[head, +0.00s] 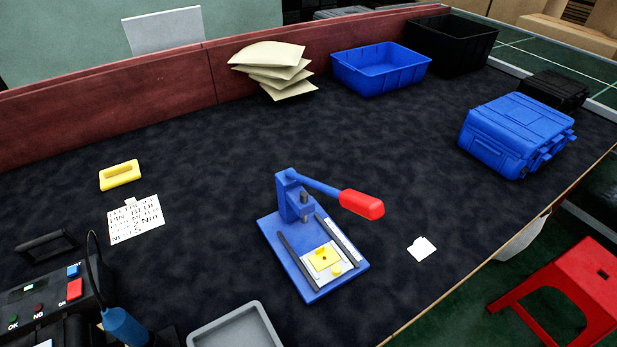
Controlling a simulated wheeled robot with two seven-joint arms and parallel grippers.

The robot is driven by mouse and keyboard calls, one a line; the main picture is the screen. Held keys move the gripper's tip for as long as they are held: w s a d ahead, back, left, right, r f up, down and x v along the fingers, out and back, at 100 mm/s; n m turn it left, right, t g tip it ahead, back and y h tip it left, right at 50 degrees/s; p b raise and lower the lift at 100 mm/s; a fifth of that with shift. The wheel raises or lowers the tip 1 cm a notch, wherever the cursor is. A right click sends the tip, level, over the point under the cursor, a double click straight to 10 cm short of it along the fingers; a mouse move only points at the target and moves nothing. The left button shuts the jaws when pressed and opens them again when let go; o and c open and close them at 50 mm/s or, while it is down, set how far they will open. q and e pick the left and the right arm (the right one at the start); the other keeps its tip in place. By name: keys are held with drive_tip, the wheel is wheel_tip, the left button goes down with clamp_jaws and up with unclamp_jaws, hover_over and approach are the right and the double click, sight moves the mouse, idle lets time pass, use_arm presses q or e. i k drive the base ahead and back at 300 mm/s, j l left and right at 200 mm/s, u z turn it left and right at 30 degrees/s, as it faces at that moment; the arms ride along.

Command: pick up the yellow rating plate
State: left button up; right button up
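A small flat yellow plate (324,258) lies on the light bed of a blue hand press (315,285), with a small round yellow knob beside it at its lower right. The press stands near the middle of the dark table, its red-tipped lever (361,204) pointing right. A second yellow piece, a thicker block with a long slot (120,175), lies on the table at the left. I cannot tell for certain which yellow piece is the rating plate. Neither of my grippers shows in the head view.
A printed sheet (135,219) lies left, above a control box (55,300). A grey tray (235,329) is at the front. A white piece (421,248) lies right of the press. Envelopes (272,68), a blue bin (380,70), a black bin (452,42) and a blue case (515,135) stand farther back.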

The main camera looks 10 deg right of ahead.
sight(323, 258)
drive_tip(key=l+u, duration=0.7)
drive_tip(key=k+l+u, duration=0.15)
drive_tip(key=l+u, duration=0.25)
drive_tip(key=k+l+u, duration=0.15)
drive_tip(key=l+u, duration=0.2)
drive_tip(key=k+l+u, duration=0.2)
drive_tip(key=l+u, duration=0.15)
drive_tip(key=l, duration=0.1)
